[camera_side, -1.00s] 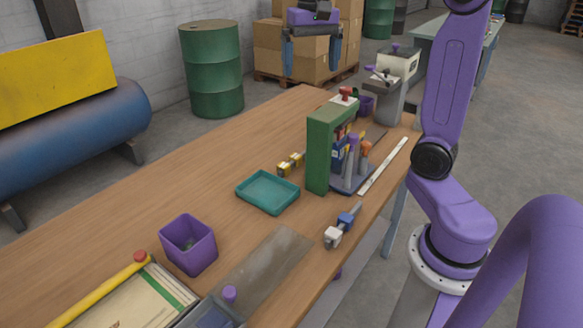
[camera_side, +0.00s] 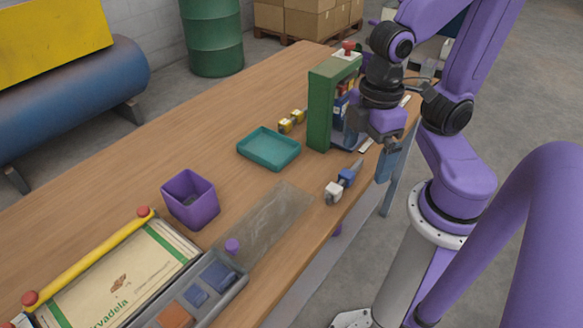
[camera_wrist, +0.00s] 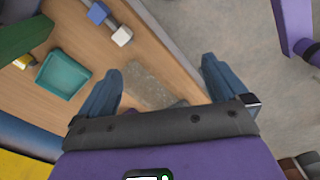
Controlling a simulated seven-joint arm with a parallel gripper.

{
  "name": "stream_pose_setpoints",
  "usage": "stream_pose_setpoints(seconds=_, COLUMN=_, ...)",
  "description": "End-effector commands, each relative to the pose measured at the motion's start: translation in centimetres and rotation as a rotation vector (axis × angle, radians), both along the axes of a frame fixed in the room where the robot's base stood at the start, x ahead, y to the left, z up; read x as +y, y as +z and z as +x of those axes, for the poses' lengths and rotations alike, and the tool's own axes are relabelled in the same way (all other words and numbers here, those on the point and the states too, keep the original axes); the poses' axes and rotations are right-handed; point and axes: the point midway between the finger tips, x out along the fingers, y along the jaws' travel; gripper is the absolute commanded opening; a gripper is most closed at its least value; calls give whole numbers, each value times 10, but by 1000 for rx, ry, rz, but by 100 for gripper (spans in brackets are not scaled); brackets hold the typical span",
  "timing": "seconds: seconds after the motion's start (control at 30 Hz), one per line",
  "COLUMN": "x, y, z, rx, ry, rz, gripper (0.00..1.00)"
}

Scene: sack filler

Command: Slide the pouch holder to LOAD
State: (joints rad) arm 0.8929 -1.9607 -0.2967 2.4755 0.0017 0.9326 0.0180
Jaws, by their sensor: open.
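I cannot tell for sure which part is the pouch holder, and no LOAD label is readable. A green upright frame (camera_side: 320,110) stands near the far right of the table, with coloured parts behind it partly hidden by my arm. A flat grey strip (camera_side: 270,222) lies along the table's near edge, with a purple knob (camera_side: 232,246) at its lower end. My gripper (camera_side: 388,160) is by the table's right edge, right of the green frame. In the wrist view my gripper (camera_wrist: 160,78) has its blue fingers wide apart, with nothing between them.
A blue-and-white piece (camera_side: 340,186) lies at the right edge. A grey compartment tray (camera_side: 238,284) is in front. The middle-left tabletop is clear.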

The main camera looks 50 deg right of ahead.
Motion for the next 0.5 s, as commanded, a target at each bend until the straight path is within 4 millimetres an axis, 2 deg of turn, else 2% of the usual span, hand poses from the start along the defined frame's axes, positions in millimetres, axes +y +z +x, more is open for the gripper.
stream_pose_setpoints(seconds=0.03, x=-1, y=-3, z=-5, rx=-1, ry=27, rz=0, gripper=90)
stream_pose_setpoints(seconds=0.13, x=-2, y=-3, z=-5, rx=-2, ry=41, rz=0, gripper=58)
stream_pose_setpoints(seconds=0.27, x=-4, y=5, z=12, rx=-2, ry=-14, rz=0, gripper=57)
stream_pose_setpoints(seconds=0.5, x=-25, y=37, z=65, rx=-1, ry=-198, rz=-6, gripper=57)
